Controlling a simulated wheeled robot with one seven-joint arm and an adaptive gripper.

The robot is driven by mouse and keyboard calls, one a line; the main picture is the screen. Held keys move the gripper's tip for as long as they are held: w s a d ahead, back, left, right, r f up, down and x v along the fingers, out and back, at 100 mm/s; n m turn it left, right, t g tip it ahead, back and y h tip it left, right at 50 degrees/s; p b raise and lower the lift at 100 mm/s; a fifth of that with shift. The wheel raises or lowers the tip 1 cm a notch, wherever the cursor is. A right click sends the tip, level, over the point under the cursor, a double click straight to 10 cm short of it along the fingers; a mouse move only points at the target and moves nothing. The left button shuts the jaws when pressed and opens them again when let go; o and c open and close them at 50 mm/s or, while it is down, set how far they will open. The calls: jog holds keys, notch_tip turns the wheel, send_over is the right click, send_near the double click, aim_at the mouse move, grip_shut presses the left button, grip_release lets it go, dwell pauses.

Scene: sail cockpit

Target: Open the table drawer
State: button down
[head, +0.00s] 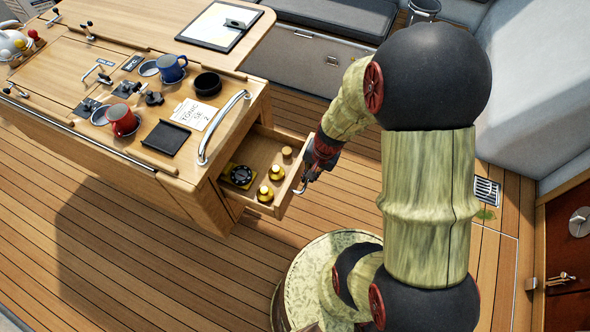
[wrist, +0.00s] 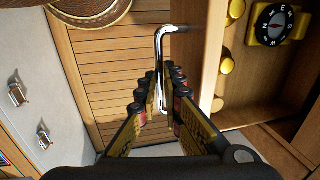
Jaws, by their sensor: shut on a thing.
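The table drawer (head: 262,161) is pulled out from the end of the wooden table (head: 228,138). It holds a black and yellow compass (head: 240,176), two yellow-based pieces with knobs (head: 277,171) and a small wooden piece (head: 287,153). My gripper (head: 304,180) is at the drawer's front, on its right side. In the wrist view, the chrome handle (wrist: 160,45) runs down between the fingers of my gripper (wrist: 161,100), which are shut on it. The drawer's inside and the compass (wrist: 277,24) show at the right there. The handle is partly hidden in the head view.
The tabletop carries a red mug (head: 122,120), a blue mug (head: 171,69), a black bowl (head: 207,84) and a clipboard (head: 219,24). A chrome rail (head: 221,127) curves along the table end above the drawer. Plank floor (head: 130,250) lies open in front. Grey seating (head: 535,85) stands at right.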

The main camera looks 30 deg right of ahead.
jog(key=shift+s+d, duration=0.7)
jog(key=shift+s, duration=0.2)
jog(key=c, duration=2.1)
grip_release()
jog(key=shift+o, duration=0.9)
jog(key=shift+r, duration=0.1)
notch_tip(320, 180, up, 12)
jog(key=s+d, duration=0.1)
jog(key=shift+s+d+f, duration=0.15)
jog(key=shift+s+f, duration=0.05)
jog(key=shift+s, duration=0.2)
